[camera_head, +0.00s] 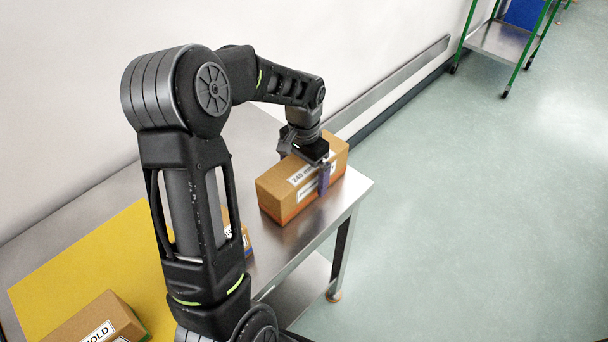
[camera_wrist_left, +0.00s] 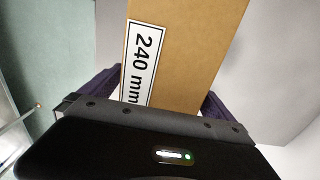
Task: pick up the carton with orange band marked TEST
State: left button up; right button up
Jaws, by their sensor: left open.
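A brown carton (camera_head: 275,192) with an orange band along its lower edge stands near the far right corner of the steel table. One white label on it reads 240 mm in the left wrist view, where the carton (camera_wrist_left: 198,50) fills the middle. A second label is partly hidden by a finger, so its word cannot be read. My left gripper (camera_head: 308,163) is over this carton from above, open, with one dark purple finger on each side. In the wrist view, the fingers of the gripper (camera_wrist_left: 155,95) flank the carton; contact cannot be told.
A carton labelled HOLD (camera_head: 98,325), with a green lower edge, sits on the yellow mat (camera_head: 60,270). Another carton (camera_head: 245,238) is mostly hidden behind my left arm. A wall lies behind the table (camera_head: 335,205); a green-framed cart (camera_head: 500,42) stands far off.

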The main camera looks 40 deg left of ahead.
dwell(0.3)
pick_arm(q)
jog(key=shift+r, duration=0.1)
jog(key=c, duration=2.1)
